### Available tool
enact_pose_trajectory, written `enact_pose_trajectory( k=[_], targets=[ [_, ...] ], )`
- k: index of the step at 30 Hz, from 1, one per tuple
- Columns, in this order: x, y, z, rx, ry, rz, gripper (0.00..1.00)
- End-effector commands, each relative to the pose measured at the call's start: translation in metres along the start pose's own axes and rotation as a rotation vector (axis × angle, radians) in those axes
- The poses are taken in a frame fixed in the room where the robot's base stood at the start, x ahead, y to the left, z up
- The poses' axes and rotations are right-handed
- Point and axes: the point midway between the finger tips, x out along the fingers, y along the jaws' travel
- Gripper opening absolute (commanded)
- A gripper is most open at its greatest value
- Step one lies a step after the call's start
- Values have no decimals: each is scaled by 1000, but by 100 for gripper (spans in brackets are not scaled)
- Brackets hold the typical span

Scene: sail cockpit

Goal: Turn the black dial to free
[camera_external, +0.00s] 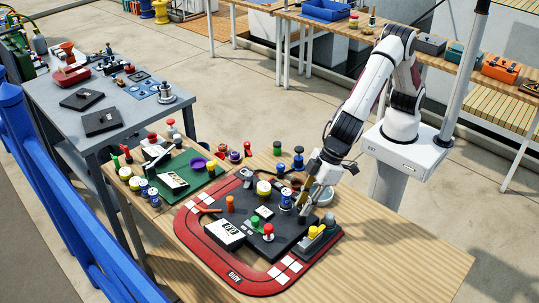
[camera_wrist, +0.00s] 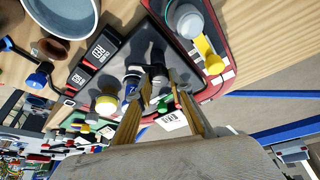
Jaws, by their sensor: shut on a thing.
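My gripper (camera_external: 304,207) points down over the dark panel (camera_external: 230,222) on the wooden table, beside a blue-and-white can. In the wrist view my gripper (camera_wrist: 162,90) has its tan fingers closed around a small black dial (camera_wrist: 157,75). The fingers hide part of the dial. Its markings and the word free cannot be read, so its setting cannot be told. In the external view the dial is mostly hidden by the fingers.
The blue-and-white can (camera_external: 287,199) stands close left of my gripper. A yellow lever (camera_external: 318,231) stands in front of it, and a silver bowl (camera_external: 322,195) is behind. Red (camera_external: 268,230) and green (camera_external: 255,221) knobs stand nearby. The table's right front is clear.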

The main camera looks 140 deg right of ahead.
Motion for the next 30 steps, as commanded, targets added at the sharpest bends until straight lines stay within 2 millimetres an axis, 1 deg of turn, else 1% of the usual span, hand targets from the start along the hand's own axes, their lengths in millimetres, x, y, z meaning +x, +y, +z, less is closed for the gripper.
enact_pose_trajectory(
  k=[12, 27, 28, 29, 30],
  targets=[
    [1, -1, 2, 120, -5, 52, 0],
    [1, -1, 2, 132, -5, 57, 0],
    [1, -1, 2, 132, -5, 57, 28],
    [1, -1, 2, 132, -5, 57, 36],
    [1, -1, 2, 132, -5, 56, 37]
  ],
)
